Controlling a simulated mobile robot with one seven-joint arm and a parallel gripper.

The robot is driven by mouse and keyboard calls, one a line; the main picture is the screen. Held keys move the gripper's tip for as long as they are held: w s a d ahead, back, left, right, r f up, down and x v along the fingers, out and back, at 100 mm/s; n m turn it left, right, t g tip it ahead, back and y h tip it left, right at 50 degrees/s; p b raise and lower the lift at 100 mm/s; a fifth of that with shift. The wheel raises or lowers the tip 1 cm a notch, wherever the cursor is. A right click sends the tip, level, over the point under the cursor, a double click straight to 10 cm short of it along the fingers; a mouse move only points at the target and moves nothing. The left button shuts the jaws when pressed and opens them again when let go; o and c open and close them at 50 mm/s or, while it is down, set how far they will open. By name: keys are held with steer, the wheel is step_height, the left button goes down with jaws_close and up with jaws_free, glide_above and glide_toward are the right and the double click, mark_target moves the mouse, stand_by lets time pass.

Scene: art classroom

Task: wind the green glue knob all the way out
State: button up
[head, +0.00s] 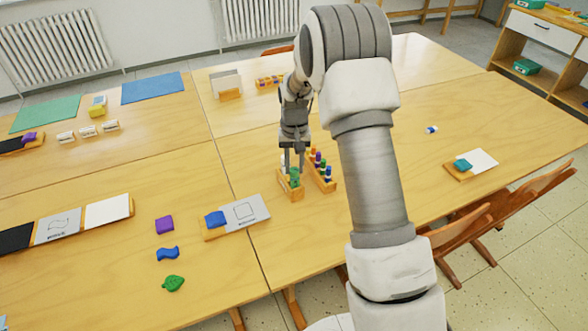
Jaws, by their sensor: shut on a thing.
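My gripper (293,167) points down over a small wooden holder (289,193) near the middle of the table. A green glue stick (295,180) stands in this holder, right under and between my fingertips. The fingers are shut on its green knob; the contact itself is small and partly hidden by the fingers. How far the knob is wound out cannot be told at this size.
A second wooden holder (331,187) with several coloured glue sticks stands close on the right. A wooden tray with a blue piece (215,219) and a grey card lies to the left. Purple, blue and green shapes lie loose at front left. The table right of my arm is mostly clear.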

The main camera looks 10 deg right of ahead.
steer(key=m, duration=0.6)
steer(key=shift+m, duration=0.3)
steer(key=o, duration=1.4)
steer(key=shift+o, duration=0.2)
steer(key=n, duration=1.1)
steer(key=shift+n, duration=0.3)
steer(key=c, duration=1.4)
steer(key=shift+c, duration=0.2)
